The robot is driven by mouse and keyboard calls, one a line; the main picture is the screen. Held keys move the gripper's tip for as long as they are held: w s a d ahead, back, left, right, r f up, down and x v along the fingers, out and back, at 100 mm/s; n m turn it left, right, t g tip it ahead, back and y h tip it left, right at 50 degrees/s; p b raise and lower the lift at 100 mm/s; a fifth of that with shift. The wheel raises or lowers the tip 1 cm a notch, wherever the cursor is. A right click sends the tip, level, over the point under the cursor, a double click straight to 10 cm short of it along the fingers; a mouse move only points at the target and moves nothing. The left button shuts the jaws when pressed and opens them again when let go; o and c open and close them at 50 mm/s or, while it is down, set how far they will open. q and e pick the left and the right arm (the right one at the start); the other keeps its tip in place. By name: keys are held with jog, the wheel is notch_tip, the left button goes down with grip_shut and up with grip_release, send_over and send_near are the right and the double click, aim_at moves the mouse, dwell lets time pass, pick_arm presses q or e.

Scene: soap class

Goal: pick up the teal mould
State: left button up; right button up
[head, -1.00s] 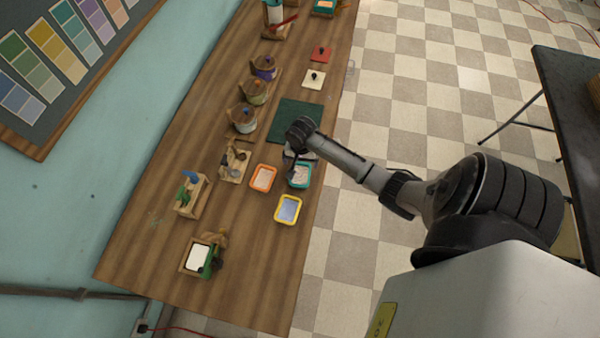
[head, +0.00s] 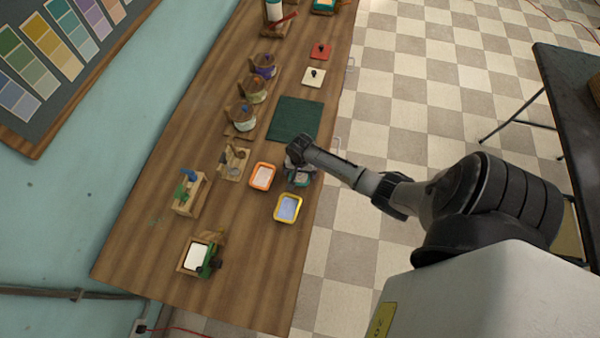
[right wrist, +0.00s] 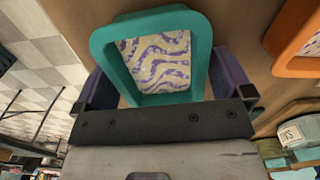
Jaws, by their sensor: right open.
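The teal mould (head: 301,182) stands on the wooden table near its right edge, mostly hidden by my right arm in the head view. In the right wrist view the teal mould (right wrist: 103,42) shows its rounded rim and a cream filling with purple swirls. My right gripper (right wrist: 166,84) is open, with one finger on each side of the mould's near part. I cannot tell if the fingers touch it. In the head view my right gripper (head: 298,170) is over the mould. My left gripper is out of view.
An orange mould (head: 263,176) stands close to the left of the teal one, and a yellow mould (head: 288,208) just below it. A dark green mat (head: 296,119) lies above. A wooden tool holder (head: 233,162) stands further left.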

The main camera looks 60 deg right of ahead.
jog(key=shift+c, duration=0.3)
jog(key=c, duration=0.7)
jog(key=shift+r, duration=0.15)
